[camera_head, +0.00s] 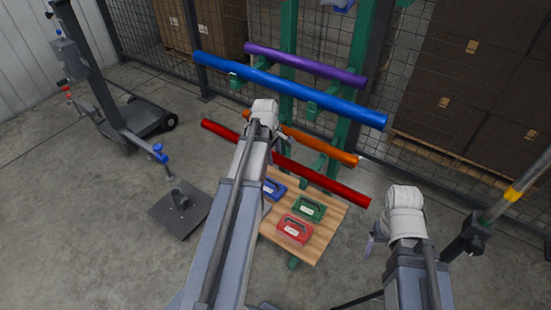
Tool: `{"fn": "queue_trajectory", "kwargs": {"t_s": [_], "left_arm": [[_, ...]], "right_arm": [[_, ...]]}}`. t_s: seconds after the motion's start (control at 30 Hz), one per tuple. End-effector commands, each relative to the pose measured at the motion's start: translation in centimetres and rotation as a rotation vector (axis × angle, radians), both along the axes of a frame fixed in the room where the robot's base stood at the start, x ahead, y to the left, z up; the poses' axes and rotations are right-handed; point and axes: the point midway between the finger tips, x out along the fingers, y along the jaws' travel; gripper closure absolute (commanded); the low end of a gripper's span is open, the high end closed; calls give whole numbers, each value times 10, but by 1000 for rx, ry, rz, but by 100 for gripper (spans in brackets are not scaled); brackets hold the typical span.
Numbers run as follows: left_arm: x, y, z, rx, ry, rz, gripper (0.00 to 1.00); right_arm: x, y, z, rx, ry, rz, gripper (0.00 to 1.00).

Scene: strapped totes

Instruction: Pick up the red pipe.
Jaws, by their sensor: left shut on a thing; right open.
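The red pipe (320,182) slants across the middle of the view, below the orange pipe (315,145). It passes behind my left arm, with a length showing on each side.
A green rack (288,35) carries a blue pipe (300,92) and a purple pipe (310,65). A wooden pallet-like board (325,220) holds red, green and blue cases.

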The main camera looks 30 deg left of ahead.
Motion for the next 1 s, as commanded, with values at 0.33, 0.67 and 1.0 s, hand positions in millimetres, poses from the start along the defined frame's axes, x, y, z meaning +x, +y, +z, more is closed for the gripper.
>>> {"fn": "queue_trajectory", "kwargs": {"t_s": [0.33,0.67,1.0], "left_arm": [[0,0,0,0,0,0,97],[0,0,0,0,0,0,100],[0,0,0,0,0,0,100]], "right_arm": [[0,0,0,0,0,0,16],[0,0,0,0,0,0,16],[0,0,0,0,0,0,16]]}}
